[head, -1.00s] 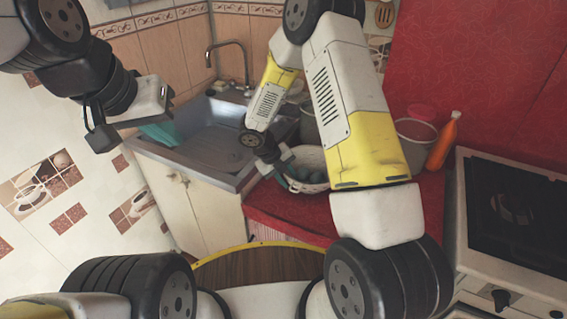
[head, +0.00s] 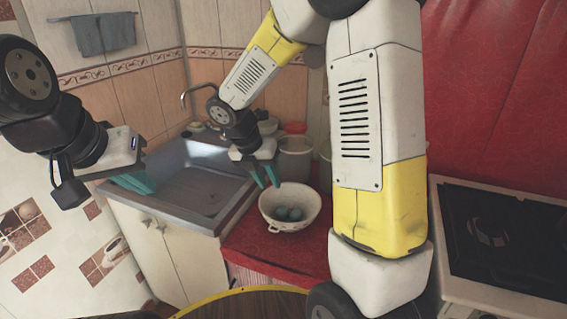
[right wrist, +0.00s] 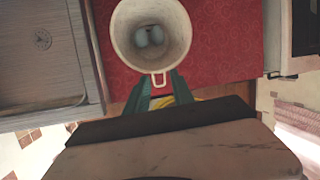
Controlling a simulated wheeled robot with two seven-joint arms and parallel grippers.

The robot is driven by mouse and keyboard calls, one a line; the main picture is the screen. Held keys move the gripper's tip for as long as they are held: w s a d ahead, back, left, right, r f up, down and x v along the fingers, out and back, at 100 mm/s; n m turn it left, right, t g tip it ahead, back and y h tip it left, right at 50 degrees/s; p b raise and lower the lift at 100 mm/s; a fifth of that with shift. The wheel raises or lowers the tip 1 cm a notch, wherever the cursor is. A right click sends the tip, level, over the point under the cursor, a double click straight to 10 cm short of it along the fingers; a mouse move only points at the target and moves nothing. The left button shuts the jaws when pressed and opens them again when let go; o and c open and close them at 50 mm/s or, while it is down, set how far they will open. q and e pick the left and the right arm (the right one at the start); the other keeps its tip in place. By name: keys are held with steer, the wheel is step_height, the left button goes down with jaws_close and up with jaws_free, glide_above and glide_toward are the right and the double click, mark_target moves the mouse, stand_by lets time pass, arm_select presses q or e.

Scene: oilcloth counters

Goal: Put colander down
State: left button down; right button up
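The colander is a white bowl with small holes (head: 282,222) and stands upright on the red countertop (head: 255,255). Two bluish egg-like objects (head: 290,213) lie inside it. My right gripper (head: 266,177) is just above its back left rim, with its teal fingers apart and nothing between them. In the right wrist view the colander's rim and looped handle (right wrist: 160,79) show just beyond the spread fingertips (right wrist: 161,77). My left gripper (head: 135,182) hangs at the left in front of the sink; its hand hides much of the fingers, so their opening is unclear.
A metal sink (head: 190,180) is left of the colander. A grey pot (head: 294,160) and a red-topped container (head: 295,128) stand behind it. A stove (head: 490,230) is at the right. My right arm hides part of the counter.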

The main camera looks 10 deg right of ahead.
steer(key=s+d+r+m+t+y, duration=0.2)
steer(key=s+r+m, duration=0.5)
steer(key=m, duration=0.8)
steer(key=s+d+r+m+t+y, duration=0.2)
steer(key=s+r+m+y, duration=0.2)
steer(key=s+r+m, duration=0.4)
steer(key=s+m, duration=0.3)
steer(key=m, duration=0.3)
steer(key=shift+d+r+m, duration=0.2)
steer(key=shift+d+m, duration=0.05)
steer(key=shift+m, duration=0.15)
